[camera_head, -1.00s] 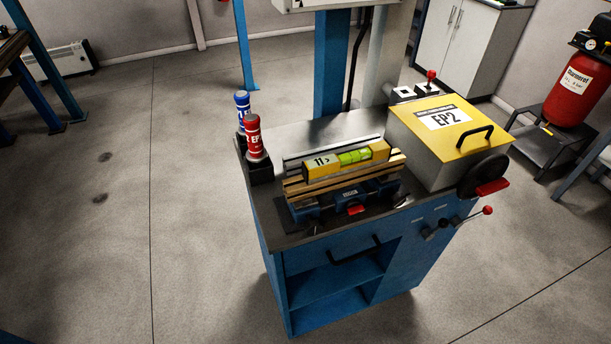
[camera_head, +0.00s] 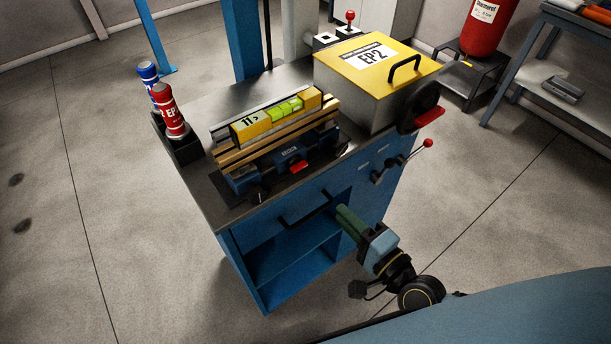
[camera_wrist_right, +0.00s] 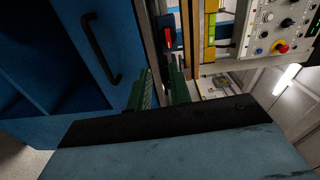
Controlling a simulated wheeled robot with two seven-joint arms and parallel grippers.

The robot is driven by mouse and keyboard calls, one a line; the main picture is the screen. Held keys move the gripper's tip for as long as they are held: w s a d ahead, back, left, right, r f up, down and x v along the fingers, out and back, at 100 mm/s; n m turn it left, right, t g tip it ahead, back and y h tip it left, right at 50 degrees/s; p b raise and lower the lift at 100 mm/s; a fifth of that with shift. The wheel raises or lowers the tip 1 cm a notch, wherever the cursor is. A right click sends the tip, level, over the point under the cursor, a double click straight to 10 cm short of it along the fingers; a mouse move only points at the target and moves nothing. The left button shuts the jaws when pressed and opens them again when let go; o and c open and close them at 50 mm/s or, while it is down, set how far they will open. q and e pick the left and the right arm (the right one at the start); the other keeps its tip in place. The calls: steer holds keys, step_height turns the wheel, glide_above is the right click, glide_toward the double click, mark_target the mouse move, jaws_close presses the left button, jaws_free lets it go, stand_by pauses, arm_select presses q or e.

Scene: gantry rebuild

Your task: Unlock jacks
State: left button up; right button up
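A blue clamping unit (camera_head: 292,155) with a red lever (camera_head: 299,167) sits on the bench top, under wooden strips and a yellow bar (camera_head: 252,127) with a green middle. I cannot tell which parts are the jacks. My right gripper (camera_head: 346,217) has green fingers and is in front of the bench's right side, below the top and apart from the lever. In the right wrist view the two fingers (camera_wrist_right: 161,82) stand apart with nothing between them. The red lever (camera_wrist_right: 168,38) shows beyond them. My left gripper is in neither view.
The blue bench (camera_head: 265,262) has a dark handle (camera_head: 305,208) and open shelves. A yellow-lidded EP2 box (camera_head: 375,62) and a red-knobbed lever (camera_head: 428,143) are on the right. Blue and red bottles (camera_head: 170,112) stand at the left corner. The floor on the left is clear.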

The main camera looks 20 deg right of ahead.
mark_target(301, 169)
steer(key=shift+m, duration=0.3)
steer(key=x, duration=0.4)
steer(key=r+x, duration=0.1)
steer(key=x, duration=0.4)
steer(key=p+x, duration=0.1)
steer(key=x, duration=0.3)
steer(key=shift+w+a+r, duration=0.15)
steer(key=shift+a+r, duration=0.05)
steer(key=shift+r, duration=0.15)
jaws_close()
